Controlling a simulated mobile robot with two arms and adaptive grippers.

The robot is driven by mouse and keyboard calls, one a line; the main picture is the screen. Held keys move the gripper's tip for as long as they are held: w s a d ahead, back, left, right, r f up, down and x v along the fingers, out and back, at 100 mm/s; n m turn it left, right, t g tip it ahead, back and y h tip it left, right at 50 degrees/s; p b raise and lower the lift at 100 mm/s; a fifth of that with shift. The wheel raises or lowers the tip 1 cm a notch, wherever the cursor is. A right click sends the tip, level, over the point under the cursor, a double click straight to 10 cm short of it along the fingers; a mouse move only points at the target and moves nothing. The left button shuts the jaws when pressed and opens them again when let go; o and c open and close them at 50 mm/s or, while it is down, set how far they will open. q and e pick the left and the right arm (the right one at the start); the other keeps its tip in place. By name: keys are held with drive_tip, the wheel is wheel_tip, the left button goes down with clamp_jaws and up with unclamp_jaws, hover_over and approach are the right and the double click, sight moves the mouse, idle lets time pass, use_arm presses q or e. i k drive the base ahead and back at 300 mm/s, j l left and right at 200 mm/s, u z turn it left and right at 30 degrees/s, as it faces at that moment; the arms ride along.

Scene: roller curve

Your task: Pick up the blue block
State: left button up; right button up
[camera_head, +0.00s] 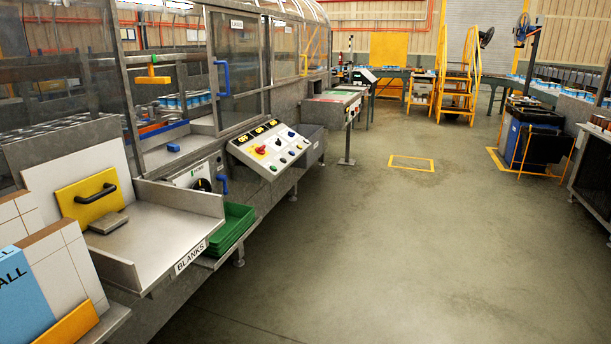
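A small blue block (173,148) lies on the grey ledge inside the open bay of the machine at the left, behind the dial panel. It looks small, and nothing touches it that I can make out. Neither of my grippers is in view.
The BLANKS tray (170,222) holds a grey slab (108,223). A yellow plate with a black handle (90,198) stands behind it. A control panel (268,149) juts out right of the bay. Green trays (232,226) sit below.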

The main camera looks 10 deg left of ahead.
sight(174, 148)
drive_tip(key=i+l+u, duration=0.2)
drive_tip(key=i+u, duration=0.2)
drive_tip(key=i+l+u, duration=1.1)
drive_tip(key=l+u, duration=0.15)
drive_tip(key=l, duration=0.2)
drive_tip(key=i+u, duration=0.15)
drive_tip(key=u, duration=0.6)
